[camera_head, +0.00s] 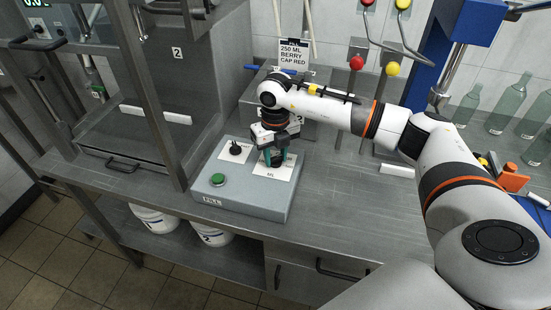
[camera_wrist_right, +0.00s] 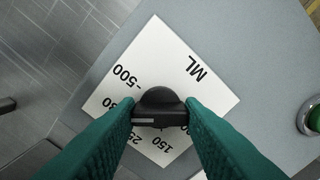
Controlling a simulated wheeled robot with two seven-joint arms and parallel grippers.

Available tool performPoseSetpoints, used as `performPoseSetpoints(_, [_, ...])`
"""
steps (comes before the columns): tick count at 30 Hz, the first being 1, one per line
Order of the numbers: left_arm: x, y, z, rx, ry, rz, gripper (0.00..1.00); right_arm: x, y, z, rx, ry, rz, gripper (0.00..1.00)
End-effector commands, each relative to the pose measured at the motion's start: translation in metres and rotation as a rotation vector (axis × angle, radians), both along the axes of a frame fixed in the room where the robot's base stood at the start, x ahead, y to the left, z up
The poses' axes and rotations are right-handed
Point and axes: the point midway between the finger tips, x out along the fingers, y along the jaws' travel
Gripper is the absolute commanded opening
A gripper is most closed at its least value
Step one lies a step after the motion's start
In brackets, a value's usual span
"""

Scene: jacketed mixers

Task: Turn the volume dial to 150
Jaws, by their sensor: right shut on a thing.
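The volume dial is a black knob (camera_wrist_right: 160,99) on a white plate marked ML (camera_wrist_right: 205,88), with 500, 250 and 150 among its printed numbers. In the head view the plate (camera_head: 271,174) lies on the right part of a grey control box (camera_head: 245,203). My right gripper (camera_head: 275,156) points down over the dial. In the wrist view its green fingers (camera_wrist_right: 160,112) are shut on the knob from both sides. My left gripper is out of view.
The box also carries a green button (camera_head: 217,180) and a second black knob (camera_head: 235,149). Glass bottles (camera_head: 508,103) stand at the right. The metal bench (camera_head: 345,205) right of the box is clear.

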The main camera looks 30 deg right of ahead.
Motion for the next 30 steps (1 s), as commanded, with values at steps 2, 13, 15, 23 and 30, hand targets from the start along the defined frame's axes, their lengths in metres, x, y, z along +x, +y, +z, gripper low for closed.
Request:
performPoseSetpoints(2, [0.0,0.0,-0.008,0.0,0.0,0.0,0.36,0.001,-0.001,-0.001,0.001,-0.004,0.071,0.12])
performPoseSetpoints(13, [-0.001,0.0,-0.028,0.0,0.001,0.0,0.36,0.001,-0.001,-0.001,0.0,-0.005,0.422,0.12])
performPoseSetpoints(15, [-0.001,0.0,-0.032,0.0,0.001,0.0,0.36,0.001,0.0,0.0,0.0,-0.006,0.488,0.12])
performPoseSetpoints(23, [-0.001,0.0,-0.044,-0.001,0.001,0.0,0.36,0.001,-0.001,0.0,-0.001,-0.006,0.734,0.12])
performPoseSetpoints(30, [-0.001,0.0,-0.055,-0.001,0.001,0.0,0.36,0.001,0.0,0.0,-0.001,-0.007,0.962,0.12])
